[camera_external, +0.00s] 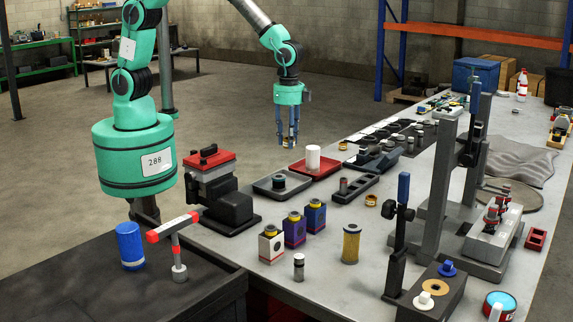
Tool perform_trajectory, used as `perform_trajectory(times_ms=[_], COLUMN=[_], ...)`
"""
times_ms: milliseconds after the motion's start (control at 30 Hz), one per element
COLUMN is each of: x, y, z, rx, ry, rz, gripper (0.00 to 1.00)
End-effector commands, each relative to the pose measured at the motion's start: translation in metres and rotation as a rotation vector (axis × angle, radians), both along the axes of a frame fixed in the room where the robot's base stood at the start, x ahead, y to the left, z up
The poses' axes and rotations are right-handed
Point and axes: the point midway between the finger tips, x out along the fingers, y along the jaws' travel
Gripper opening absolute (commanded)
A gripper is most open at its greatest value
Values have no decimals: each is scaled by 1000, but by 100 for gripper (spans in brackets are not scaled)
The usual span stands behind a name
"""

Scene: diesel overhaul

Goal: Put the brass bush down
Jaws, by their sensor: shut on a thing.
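My gripper (287,142) is at the upper middle of the view, pointing down, its blue-grey fingers close together. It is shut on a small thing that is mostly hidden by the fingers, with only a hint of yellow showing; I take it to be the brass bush. It hangs in the air, apart from the bench (345,230), near its left edge and behind the red tray. A short brass-coloured ring (371,200) lies on the bench right of the gripper. Another small brass-coloured ring (343,145) lies farther back.
A red tray (297,171) bears a white cylinder (313,157). A dark tray (268,190) holds a dark round part. Coloured boxes (294,230), a yellow filter (351,243) and tall grey stands (437,175) crowd the front and right. Bare bench shows around the filter.

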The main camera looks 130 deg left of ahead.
Motion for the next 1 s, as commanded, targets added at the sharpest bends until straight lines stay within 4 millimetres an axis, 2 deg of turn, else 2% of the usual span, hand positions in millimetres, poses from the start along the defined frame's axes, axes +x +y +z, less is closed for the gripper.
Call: perform_trajectory(times_ms=[33, 233, 467, 767, 1000], x=[4, 15, 19, 12, -3], y=[-19, -82, -154, -249, -322], z=[0, 1, 0, 1, 0], rx=[0, 1, 0, 0, 0], ry=[0, -2, -1, -2, -1], rz=[-30, -133, -251, -407, -530], gripper=[0, 0, 0, 0, 0])
